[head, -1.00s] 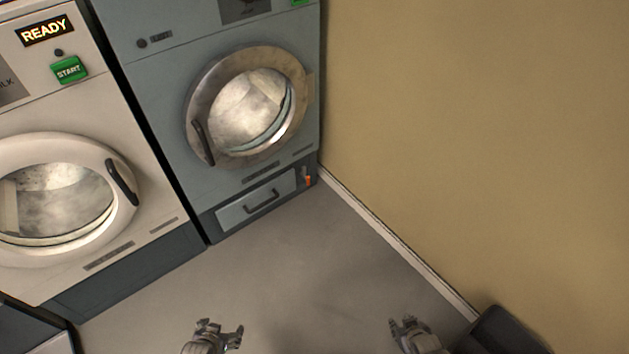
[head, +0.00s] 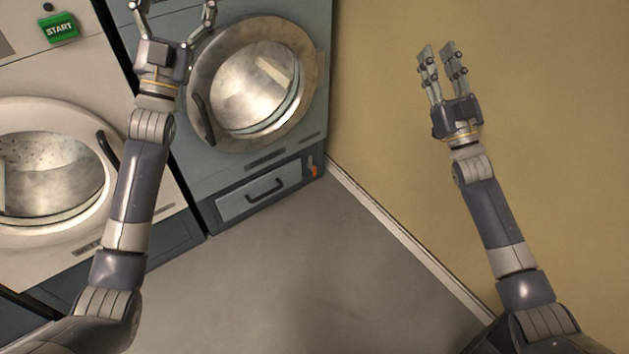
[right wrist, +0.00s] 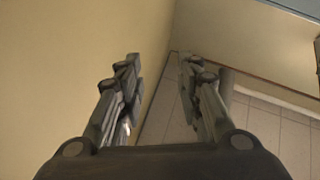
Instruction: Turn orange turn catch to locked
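The orange turn catch (head: 314,170) is a small upright piece at the right end of the drawer panel, low on the blue-grey machine (head: 228,164). It looks too small to read its exact turn position. My left gripper (head: 173,5) is open and empty, at the top of the head view in front of the machines, its fingertips near the upper edge. My right gripper (head: 437,48) is open and empty, pointing up in front of the tan wall, right of and above the catch in the picture. Its parted fingers also show in the right wrist view (right wrist: 158,65).
The drawer (head: 260,195) with a dark handle is left of the catch, below the round door (head: 316,80). A cream machine (head: 130,215) stands at the left. The tan wall (head: 560,150) is close on the catch's right. The grey floor (head: 300,280) in front is clear.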

